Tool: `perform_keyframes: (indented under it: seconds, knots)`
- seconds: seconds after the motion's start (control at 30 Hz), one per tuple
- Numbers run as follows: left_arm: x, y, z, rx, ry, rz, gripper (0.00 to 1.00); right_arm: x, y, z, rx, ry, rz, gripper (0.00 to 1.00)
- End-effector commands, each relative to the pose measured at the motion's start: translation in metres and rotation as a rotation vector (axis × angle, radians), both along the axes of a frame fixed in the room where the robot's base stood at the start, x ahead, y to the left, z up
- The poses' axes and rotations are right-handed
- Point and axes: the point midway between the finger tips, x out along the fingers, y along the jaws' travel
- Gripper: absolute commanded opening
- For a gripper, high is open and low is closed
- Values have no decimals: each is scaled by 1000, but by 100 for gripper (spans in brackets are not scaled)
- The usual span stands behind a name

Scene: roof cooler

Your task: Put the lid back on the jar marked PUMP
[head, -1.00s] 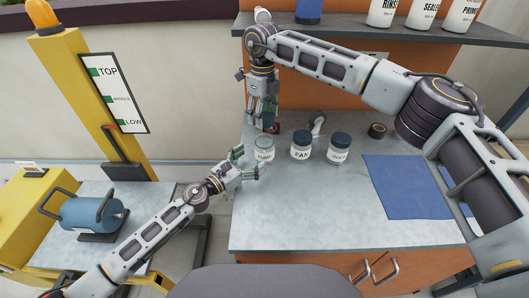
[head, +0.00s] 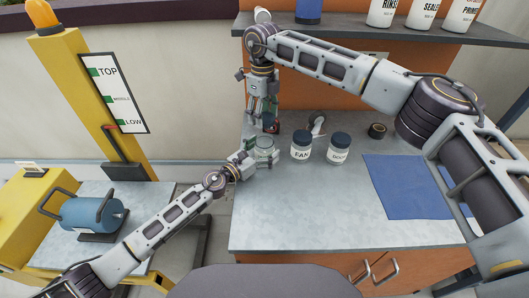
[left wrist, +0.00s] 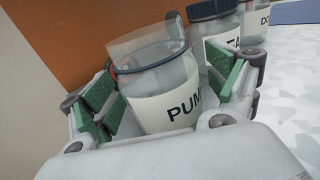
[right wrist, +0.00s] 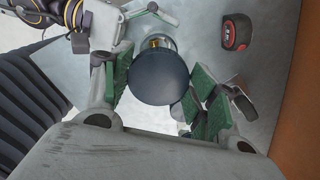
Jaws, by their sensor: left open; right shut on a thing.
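The PUMP jar (left wrist: 165,95) is clear glass with a white label, stands upright and has no lid on it. In the head view the jar (head: 265,146) is at the left end of the jar row. My left gripper (head: 261,153) is open with its fingers either side of this jar; in the left wrist view its green pads (left wrist: 165,98) flank it, contact unclear. My right gripper (right wrist: 158,88) is shut on a dark round lid (right wrist: 158,76), which hides much of the jar beneath in the right wrist view. In the head view the right gripper (head: 264,118) is behind and above the jar.
The FAN jar (head: 301,147) and a third dark-lidded jar (head: 339,150) stand to the right. A red-and-black tape measure (right wrist: 236,32) lies near my right gripper. A dark roll (head: 377,130) and a blue mat (head: 405,187) lie further right. The front worktop is clear.

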Motion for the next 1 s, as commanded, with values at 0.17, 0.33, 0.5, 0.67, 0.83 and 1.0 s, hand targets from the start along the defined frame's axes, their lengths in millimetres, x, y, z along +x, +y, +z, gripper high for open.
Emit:
perform_keyframes:
  seconds: [0.17, 0.33, 0.5, 0.67, 0.83, 1.0]
  knots:
    - [1, -1, 0, 1, 1, 0, 89, 0, 0, 0, 0, 0, 0, 52]
    - [1, -1, 0, 1, 1, 0, 86, 0, 0, 0, 0, 0, 0, 52]
    - [1, 0, 0, 1, 1, 0, 64, 0, 0, 0, 0, 0, 0, 52]
    - [1, 0, 0, 1, 1, 0, 44, 0, 0, 0, 0, 0, 0, 52]
    - [1, 0, 0, 1, 1, 0, 22, 0, 0, 0, 0, 0, 0, 52]
    - [1, 0, 0, 1, 1, 0, 20, 0, 0, -3, -1, 1, 0, 52]
